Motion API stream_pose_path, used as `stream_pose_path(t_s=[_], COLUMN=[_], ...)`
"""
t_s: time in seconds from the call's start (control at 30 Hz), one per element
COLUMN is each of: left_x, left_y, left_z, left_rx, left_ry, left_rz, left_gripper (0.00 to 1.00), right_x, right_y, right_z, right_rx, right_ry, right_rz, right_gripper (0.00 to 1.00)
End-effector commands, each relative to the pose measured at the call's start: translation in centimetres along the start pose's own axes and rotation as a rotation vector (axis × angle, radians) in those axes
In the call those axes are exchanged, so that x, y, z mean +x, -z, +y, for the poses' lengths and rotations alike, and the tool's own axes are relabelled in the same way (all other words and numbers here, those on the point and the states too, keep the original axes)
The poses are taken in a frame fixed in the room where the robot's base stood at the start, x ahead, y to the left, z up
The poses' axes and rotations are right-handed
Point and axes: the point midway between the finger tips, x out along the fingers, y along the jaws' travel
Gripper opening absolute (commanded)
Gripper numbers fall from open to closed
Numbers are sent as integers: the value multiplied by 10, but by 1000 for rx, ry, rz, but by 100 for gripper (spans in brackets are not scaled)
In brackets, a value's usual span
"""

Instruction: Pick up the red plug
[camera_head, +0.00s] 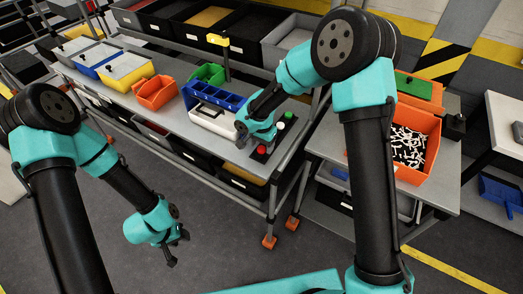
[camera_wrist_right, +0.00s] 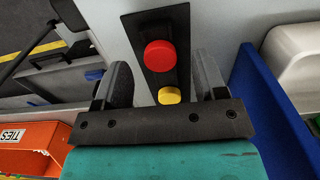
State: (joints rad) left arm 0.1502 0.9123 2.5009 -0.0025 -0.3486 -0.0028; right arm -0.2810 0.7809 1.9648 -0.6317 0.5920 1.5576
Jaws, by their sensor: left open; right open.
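The red plug (camera_wrist_right: 160,54) is a round red cap on a black plate (camera_wrist_right: 148,22). A yellow plug (camera_wrist_right: 169,95) sits beside it on the plate, nearer the gripper body. My right gripper (camera_wrist_right: 160,66) is open, with one finger on each side of the red plug in the wrist view; contact is not visible. In the head view, the red plug (camera_head: 261,150) shows just below and right of my right gripper (camera_head: 247,141). White and green plugs (camera_head: 284,120) stand further along the plate. My left gripper (camera_head: 174,246) is open and empty above the floor.
A blue divided bin (camera_head: 213,97) and a white case (camera_head: 212,120) stand left of the plate on the grey shelf. An orange bin (camera_head: 415,135) of white parts is on the right table. The floor around my left gripper is clear.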

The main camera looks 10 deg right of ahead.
Motion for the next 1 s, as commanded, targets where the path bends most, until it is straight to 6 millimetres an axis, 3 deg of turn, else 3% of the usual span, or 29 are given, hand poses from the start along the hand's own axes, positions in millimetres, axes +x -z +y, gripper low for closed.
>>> stream_pose_path(t_s=[0.2, 0.67, 1.0], left_x=[0, 0, 0], left_y=[0, 0, 0], left_z=[0, 0, 0], left_rx=[0, 0, 0], left_ry=[0, 0, 0], left_rz=[0, 0, 0], left_gripper=[43, 43, 43], right_x=[18, 17, 17], right_y=[0, 0, 0], right_z=[0, 0, 0], right_rx=[0, 0, 0], right_ry=[0, 1, 0], right_rz=[0, 0, 0], right_gripper=[65, 64, 32])
